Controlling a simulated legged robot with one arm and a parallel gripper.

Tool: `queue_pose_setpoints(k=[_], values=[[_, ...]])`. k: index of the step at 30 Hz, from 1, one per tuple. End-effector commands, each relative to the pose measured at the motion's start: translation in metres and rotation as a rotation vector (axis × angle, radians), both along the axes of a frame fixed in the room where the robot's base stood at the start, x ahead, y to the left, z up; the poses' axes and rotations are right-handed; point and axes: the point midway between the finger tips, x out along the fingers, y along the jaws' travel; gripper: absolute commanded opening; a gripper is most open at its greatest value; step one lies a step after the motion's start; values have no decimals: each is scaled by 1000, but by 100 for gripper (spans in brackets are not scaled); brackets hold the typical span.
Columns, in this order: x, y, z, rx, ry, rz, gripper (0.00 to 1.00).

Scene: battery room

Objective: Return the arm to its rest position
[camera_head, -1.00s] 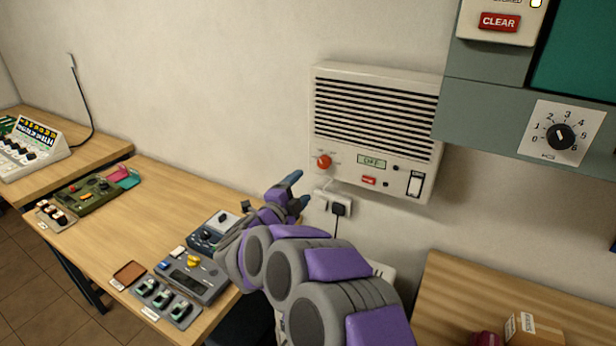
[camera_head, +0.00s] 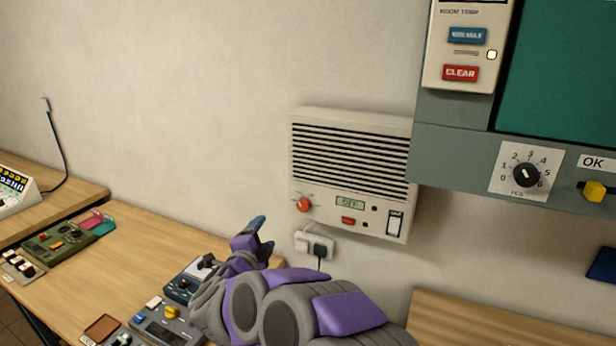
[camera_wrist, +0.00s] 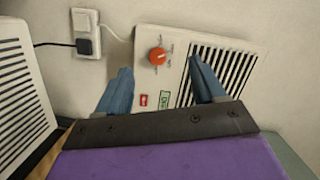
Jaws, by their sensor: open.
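My gripper (camera_head: 262,232) is at the end of my purple and grey arm, in front of the wall and just left of the white wall unit (camera_head: 300,150). In the wrist view my gripper (camera_wrist: 160,88) shows two blue fingers spread apart with nothing between them. Past the fingers the wall unit (camera_wrist: 236,65) shows its red-orange knob (camera_wrist: 158,56). The unit's display (camera_head: 350,204) reads OFF. The arm is bent and reaches forward over the edge of the wooden bench.
A wall socket (camera_head: 308,243) with a black plug is close to my gripper. The left bench (camera_head: 150,240) holds several control boxes, some beneath my arm. A grey-green panel (camera_head: 455,140) with a dial juts out at upper right. Another wooden bench (camera_head: 460,320) is at lower right.

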Motion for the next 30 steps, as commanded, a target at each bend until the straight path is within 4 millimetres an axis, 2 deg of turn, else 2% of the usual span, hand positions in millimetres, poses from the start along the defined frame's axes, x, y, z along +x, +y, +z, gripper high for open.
queue_pose_setpoints(k=[1,4,8,12,16,20,23,30], values=[[2,0,14,1,21,69,69],[-2,9,32,-23,73,234,69],[-21,15,47,-92,141,438,69],[-55,9,54,-206,221,637,69],[-98,-10,45,-339,323,800,69],[-147,-44,29,-479,451,931,69],[-190,-80,10,-585,575,1014,69],[-306,-186,-35,-767,954,1146,69]])
